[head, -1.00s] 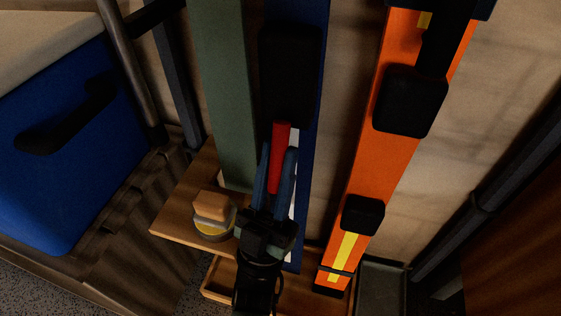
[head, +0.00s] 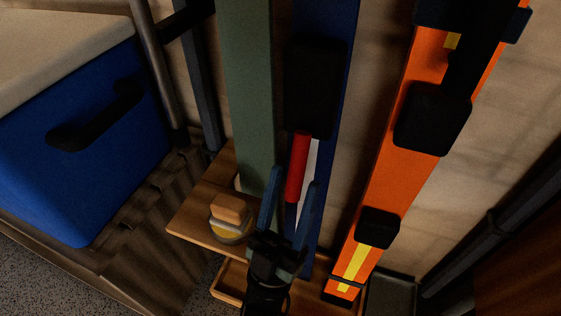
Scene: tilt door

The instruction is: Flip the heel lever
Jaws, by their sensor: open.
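The heel lever looks to be the red bar (head: 297,168) below a black block (head: 315,86) on the dark blue ski (head: 341,62). The ski stands nearly upright against the wall. My gripper (head: 293,180) is in the lower middle with its two blue fingers apart, pointing up. The fingertips appear on either side of the lever's lower part in the picture. I cannot tell whether they touch it. A dark stem shows below the red part, and its lower end is hidden by my gripper.
A green board (head: 247,110) stands left of the blue ski, and an orange ski (head: 391,178) with black blocks stands right. A wooden shelf (head: 190,226) holds a stacked round item (head: 230,222). A blue box (head: 70,165) is at far left.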

